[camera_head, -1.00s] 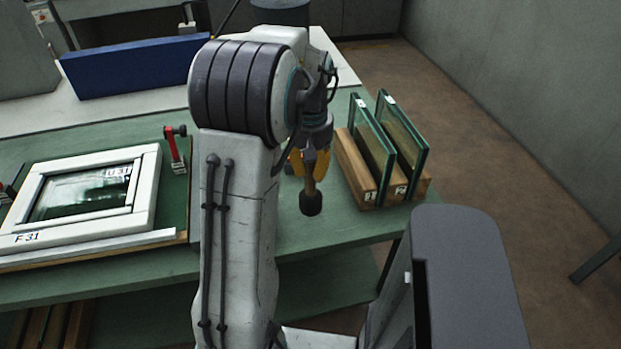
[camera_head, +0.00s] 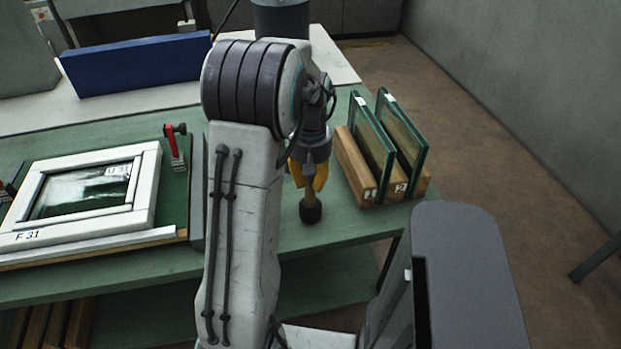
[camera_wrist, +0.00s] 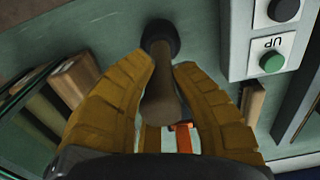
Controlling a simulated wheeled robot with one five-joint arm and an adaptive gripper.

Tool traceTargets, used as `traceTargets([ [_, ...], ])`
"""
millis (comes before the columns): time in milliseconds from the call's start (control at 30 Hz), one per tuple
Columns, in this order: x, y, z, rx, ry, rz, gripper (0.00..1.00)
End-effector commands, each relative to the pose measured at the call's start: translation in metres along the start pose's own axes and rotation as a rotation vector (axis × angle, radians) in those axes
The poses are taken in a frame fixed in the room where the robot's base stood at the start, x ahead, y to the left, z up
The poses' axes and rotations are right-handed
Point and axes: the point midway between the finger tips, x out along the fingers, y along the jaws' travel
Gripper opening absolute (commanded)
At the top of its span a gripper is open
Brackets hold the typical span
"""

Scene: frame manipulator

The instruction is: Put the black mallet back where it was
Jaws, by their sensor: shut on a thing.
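The black mallet has a dark head (camera_head: 311,211) and a brown wooden handle (camera_head: 309,186). My gripper (camera_head: 308,176), with yellow fingers, is shut on the handle, and the mallet hangs head down, nearly upright. It is over the green table (camera_head: 335,222), left of the wooden rack. In the wrist view the mallet head (camera_wrist: 160,38) shows beyond the two fingers (camera_wrist: 160,95). The head looks close to the table top; I cannot tell whether it touches.
The wooden rack (camera_head: 350,160) holds glass panes (camera_head: 405,140) close to the right. A white window frame (camera_head: 145,195) and a red clamp (camera_head: 175,150) lie to the left. The wrist view shows a control box with an UP label (camera_wrist: 268,44) beside the mallet.

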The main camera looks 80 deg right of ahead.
Motion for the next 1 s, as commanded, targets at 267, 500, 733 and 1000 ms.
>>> traceTargets([
  [267, 0.001, 0.0, 0.0, 0.0, -0.001, 0.0, 0.42],
  [500, 0.0, 0.0, 0.0, 0.0, -0.001, 0.0, 0.42],
  [733, -0.019, 0.0, -0.001, 0.0, 0.002, 0.001, 0.42],
  [1000, -0.067, 0.0, -0.001, 0.0, 0.003, 0.002, 0.42],
])
